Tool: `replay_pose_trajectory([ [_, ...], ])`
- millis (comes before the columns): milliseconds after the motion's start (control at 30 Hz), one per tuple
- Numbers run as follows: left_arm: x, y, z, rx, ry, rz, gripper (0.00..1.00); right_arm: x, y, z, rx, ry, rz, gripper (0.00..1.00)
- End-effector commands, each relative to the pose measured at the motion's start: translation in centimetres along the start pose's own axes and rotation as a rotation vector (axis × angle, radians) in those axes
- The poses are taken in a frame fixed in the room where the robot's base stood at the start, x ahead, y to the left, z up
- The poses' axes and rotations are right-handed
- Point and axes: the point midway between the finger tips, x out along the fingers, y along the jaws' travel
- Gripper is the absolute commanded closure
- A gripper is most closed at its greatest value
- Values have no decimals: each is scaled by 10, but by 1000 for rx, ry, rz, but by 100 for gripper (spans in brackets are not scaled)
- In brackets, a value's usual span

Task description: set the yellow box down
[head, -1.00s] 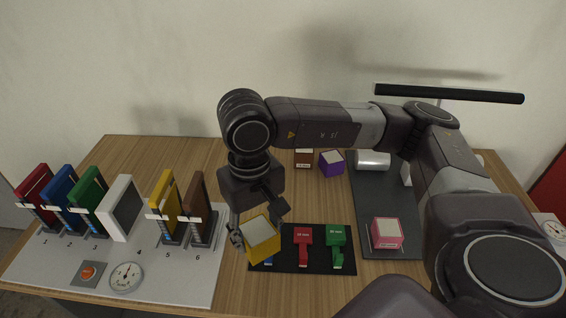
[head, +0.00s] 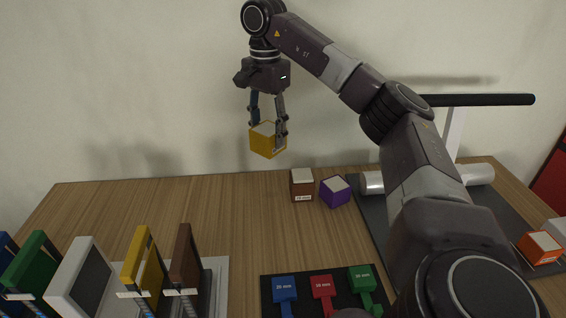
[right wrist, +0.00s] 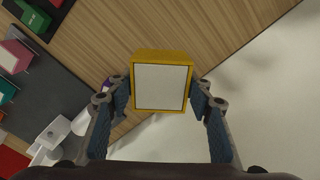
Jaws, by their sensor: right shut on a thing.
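The yellow box (head: 266,141) has a pale top face and is held in the air near the back edge of the table (head: 130,205). My right gripper (head: 268,128) is shut on it, one finger on each side, pointing down. In the right wrist view the yellow box (right wrist: 162,84) sits between the two blue-padded fingers of the right gripper (right wrist: 161,100), its white face toward the camera. The table lies below, with a visible gap under the box in the head view. My left gripper is not in view.
A brown box (head: 302,186) and a purple box (head: 335,191) stand right of the held box. Coloured upright frames (head: 146,262) line the front left. A black mat (head: 270,297) with coloured tools is in front. The back-left tabletop is clear.

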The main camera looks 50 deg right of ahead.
Motion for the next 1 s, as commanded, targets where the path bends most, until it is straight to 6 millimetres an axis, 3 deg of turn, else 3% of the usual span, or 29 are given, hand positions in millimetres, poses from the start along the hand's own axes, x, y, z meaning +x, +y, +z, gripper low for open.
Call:
replay_pose_trajectory([
  [33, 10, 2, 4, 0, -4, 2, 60, 20, 1, 0, 0, -1, 6, 81],
  [100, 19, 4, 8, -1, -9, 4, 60, 39, 1, 1, -3, -1, 7, 81],
  [400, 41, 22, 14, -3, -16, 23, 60, 112, 2, 1, -4, 0, 7, 81],
  [600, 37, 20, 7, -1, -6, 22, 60, 140, 1, 0, -4, 1, 2, 81],
  [767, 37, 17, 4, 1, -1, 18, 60, 149, 1, 1, -4, 1, 2, 81],
  [1000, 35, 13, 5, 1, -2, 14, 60, 183, 1, 1, -4, 1, 4, 81],
])
